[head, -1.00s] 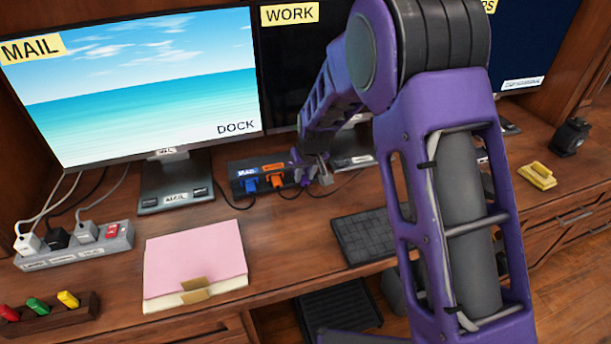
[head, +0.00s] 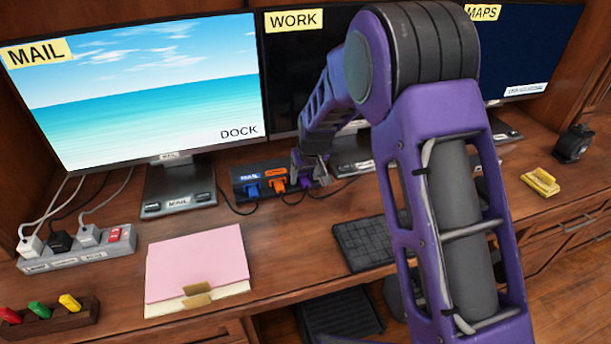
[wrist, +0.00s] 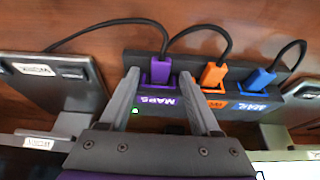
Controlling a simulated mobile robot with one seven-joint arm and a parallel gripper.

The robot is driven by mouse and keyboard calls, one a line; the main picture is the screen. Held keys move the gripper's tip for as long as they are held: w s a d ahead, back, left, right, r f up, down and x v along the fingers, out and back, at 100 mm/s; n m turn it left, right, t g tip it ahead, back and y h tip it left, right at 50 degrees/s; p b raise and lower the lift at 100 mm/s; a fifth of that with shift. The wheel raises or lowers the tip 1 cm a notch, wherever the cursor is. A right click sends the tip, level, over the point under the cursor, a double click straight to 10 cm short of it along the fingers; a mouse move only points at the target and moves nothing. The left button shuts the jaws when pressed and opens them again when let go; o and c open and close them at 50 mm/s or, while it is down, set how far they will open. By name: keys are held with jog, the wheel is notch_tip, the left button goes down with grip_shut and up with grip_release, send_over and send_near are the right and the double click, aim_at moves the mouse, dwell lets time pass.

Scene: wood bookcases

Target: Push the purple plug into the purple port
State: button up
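The purple plug (wrist: 158,71) sits in the purple port (wrist: 147,80) of the black dock, above the MAPS label in the wrist view. Its black cable runs back from it. A small green light glows beside that label. The plug also shows in the head view (head: 306,183), just below my gripper (head: 309,168). In the wrist view my gripper (wrist: 160,74) is open, one finger on each side of the plug, with a visible gap to each. The dock (head: 238,182) stands on the desk below the monitors.
Monitor stands (head: 178,190) flank the dock. A keyboard (head: 360,243), a pink folder (head: 196,262) and a power strip (head: 80,252) lie on the desk.

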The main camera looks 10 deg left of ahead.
jog(key=shift+r, duration=0.15)
jog(key=p+v, duration=0.2)
jog(key=v, duration=1.5)
jog(key=shift+r, duration=0.1)
